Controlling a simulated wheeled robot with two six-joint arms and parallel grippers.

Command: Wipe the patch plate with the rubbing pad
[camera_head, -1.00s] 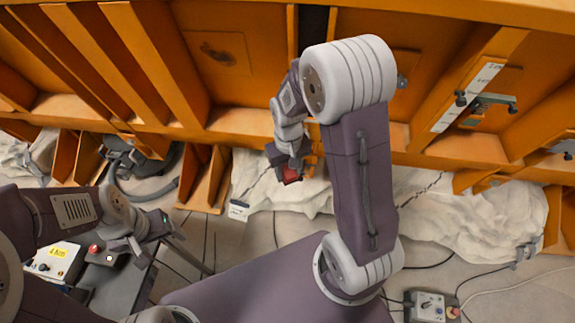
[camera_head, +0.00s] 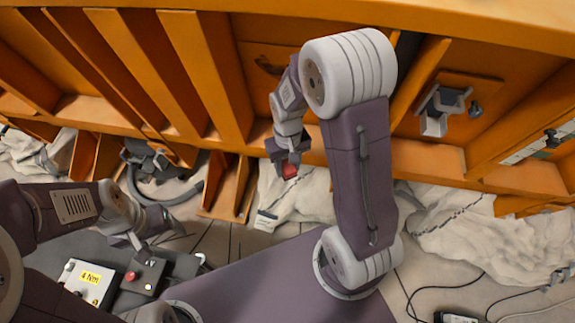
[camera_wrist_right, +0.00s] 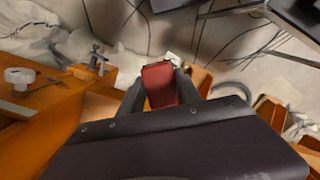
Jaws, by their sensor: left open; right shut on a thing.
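The red rubbing pad (camera_head: 289,171) is in my right gripper (camera_head: 286,160), in front of the lower part of the orange structure. In the right wrist view the red pad (camera_wrist_right: 159,85) sits between the two dark fingers, which are shut on it. A square orange plate with a dark smudge (camera_head: 268,66), which looks like the patch plate, is on the orange wall above the right gripper. Its right part is hidden by my right arm. The pad is apart from it. My left gripper (camera_head: 141,245) is open and empty, low at the left.
A control box with a yellow label (camera_head: 88,281) and a box with a red button (camera_head: 142,275) are near the left gripper. Orange ribs (camera_head: 212,70) stick out beside the plate. A grey bracket (camera_head: 437,110) is on the wall at right. Cables cross the floor.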

